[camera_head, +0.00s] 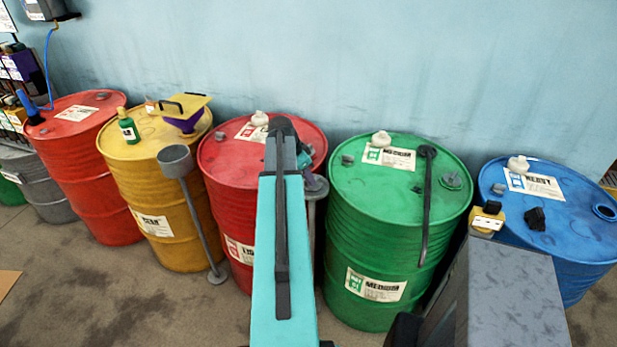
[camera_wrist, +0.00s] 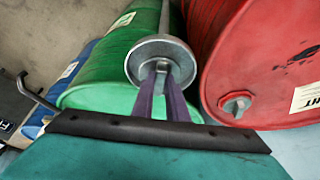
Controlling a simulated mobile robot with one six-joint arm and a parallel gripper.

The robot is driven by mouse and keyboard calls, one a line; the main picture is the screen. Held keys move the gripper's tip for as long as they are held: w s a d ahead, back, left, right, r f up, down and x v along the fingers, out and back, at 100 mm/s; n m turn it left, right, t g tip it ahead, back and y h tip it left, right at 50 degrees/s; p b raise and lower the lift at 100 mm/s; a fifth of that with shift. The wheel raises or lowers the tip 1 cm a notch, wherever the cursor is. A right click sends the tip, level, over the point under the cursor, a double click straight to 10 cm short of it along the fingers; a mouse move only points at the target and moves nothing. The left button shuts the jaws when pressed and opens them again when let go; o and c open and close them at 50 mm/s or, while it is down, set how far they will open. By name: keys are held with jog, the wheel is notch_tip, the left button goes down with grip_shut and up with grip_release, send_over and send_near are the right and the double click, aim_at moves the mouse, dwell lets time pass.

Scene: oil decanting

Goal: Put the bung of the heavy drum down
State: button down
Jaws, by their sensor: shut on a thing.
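The heavy drum is the blue drum (camera_head: 560,255) at the right, with a dark open hole (camera_head: 604,212) in its top. My gripper (camera_wrist: 163,82), with purple fingers, is shut on a small grey bung (camera_wrist: 162,66). The bung is at the round grey dish (camera_wrist: 141,71) of a stand; I cannot tell whether it touches the dish. In the head view this stand (camera_head: 317,190) is between the red and green drums, partly behind my arm. My arm hides most of the gripper there, and the bung cannot be made out.
The green drum (camera_head: 375,260) has a long dark bar (camera_head: 427,200) on top. The middle red drum (camera_head: 225,185) is beside the stand. Another stand with a grey cup (camera_head: 175,162) is before the yellow drum (camera_head: 165,225). A dark lump (camera_head: 536,219) lies on the blue drum.

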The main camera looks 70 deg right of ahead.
jog(key=shift+f, duration=0.2)
jog(key=c, duration=1.8)
grip_release()
jog(key=shift+o, duration=0.2)
jog(key=shift+r, duration=0.3)
jog(key=b+v, duration=0.3)
jog(key=v, duration=0.8)
jog(key=shift+a+r+b, duration=0.2)
jog(key=shift+r+b, duration=0.1)
jog(key=shift+r, duration=0.05)
jog(key=shift+w, duration=0.15)
